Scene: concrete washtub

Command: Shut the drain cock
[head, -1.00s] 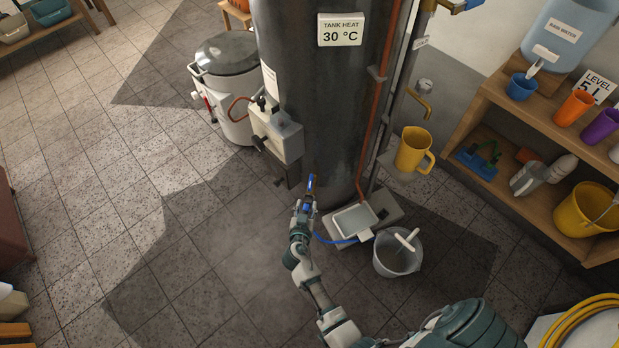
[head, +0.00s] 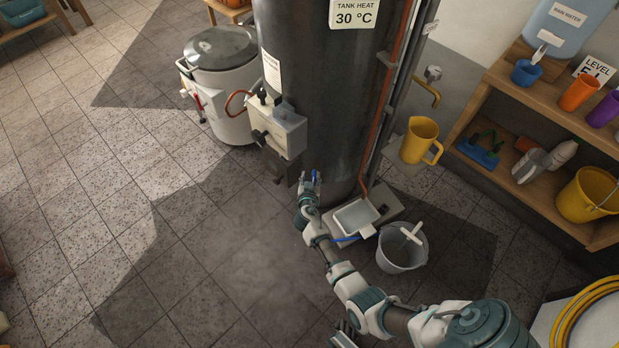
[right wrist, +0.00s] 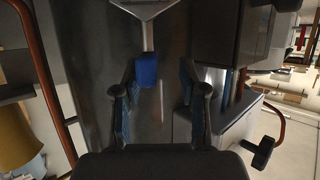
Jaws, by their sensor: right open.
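The drain cock's blue lever (head: 314,176) is low on the front of the dark tank (head: 330,100). My right gripper (head: 309,180) is at the lever, open. In the right wrist view the blue lever (right wrist: 147,70) hangs from a pale metal stem, between the two spread fingers and closer to the left one. The fingers do not look closed on it. Where the lever joins the cock body is hard to make out. A grey gripper-like part of mine (head: 345,335), perhaps the left gripper, shows at the bottom edge; its jaws cannot be read.
A control box (head: 277,128) juts from the tank, up and left of my right gripper. A yellow jug (head: 419,140) is higher up. The floor at left is clear.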

